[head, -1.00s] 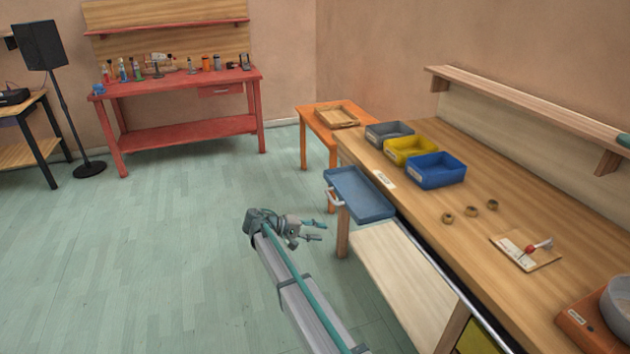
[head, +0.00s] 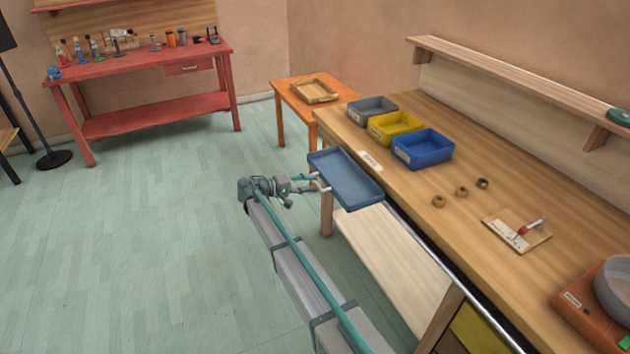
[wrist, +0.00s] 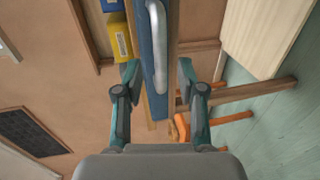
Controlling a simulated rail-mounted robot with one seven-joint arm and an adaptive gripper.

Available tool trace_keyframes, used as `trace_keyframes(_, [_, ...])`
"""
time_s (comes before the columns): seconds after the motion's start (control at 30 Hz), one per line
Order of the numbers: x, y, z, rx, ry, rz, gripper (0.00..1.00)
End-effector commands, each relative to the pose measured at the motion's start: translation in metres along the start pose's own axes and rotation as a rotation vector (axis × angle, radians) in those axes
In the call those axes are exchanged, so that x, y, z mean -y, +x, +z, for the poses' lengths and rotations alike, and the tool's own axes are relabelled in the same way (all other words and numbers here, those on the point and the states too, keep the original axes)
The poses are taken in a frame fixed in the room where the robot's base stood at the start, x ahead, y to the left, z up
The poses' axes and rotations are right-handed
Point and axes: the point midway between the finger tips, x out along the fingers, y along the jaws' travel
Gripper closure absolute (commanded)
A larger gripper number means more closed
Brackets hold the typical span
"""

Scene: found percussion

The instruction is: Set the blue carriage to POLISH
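The blue carriage (head: 348,183) is a shallow blue tray at the bench's front edge, near its far end, with a pale handle (head: 319,181) on its outer side. A small white label (head: 371,161) lies on the bench beside it; its words are too small to read. My gripper (head: 308,184) is at the handle, to the left of the carriage. In the wrist view my gripper (wrist: 158,75) is open, with its fingers on either side of the handle (wrist: 156,45) and the carriage's blue edge (wrist: 161,98). I cannot tell whether a finger touches the handle.
The wooden bench (head: 470,235) has a metal rail (head: 455,280) along its front. On it are grey (head: 372,110), yellow (head: 395,126) and blue (head: 423,149) bins, small rings and a board (head: 517,236) with a red-handled part.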

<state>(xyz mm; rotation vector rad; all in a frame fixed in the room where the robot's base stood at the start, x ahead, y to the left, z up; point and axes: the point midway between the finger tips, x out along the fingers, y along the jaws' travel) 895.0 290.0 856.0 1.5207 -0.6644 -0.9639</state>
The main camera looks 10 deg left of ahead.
Motion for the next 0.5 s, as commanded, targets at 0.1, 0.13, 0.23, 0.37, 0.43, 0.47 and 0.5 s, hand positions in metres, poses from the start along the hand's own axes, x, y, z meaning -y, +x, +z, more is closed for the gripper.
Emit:
trace_keyframes(0.1, [-0.001,0.017,0.000,0.002,0.000,0.000,0.61])
trace_keyframes(0.13, [-0.001,0.020,0.000,0.001,0.000,0.000,0.61])
trace_keyframes(0.23, [-0.001,0.028,0.000,0.000,0.000,0.000,0.61])
trace_keyframes(0.37, [0.000,0.033,0.000,0.000,0.001,0.000,0.61])
trace_keyframes(0.43, [0.000,0.034,0.000,0.000,0.001,0.000,0.61])
trace_keyframes(0.47, [0.000,0.034,0.000,0.000,0.001,0.000,0.61])
trace_keyframes(0.5, [0.000,0.034,0.000,0.000,0.001,0.000,0.61])
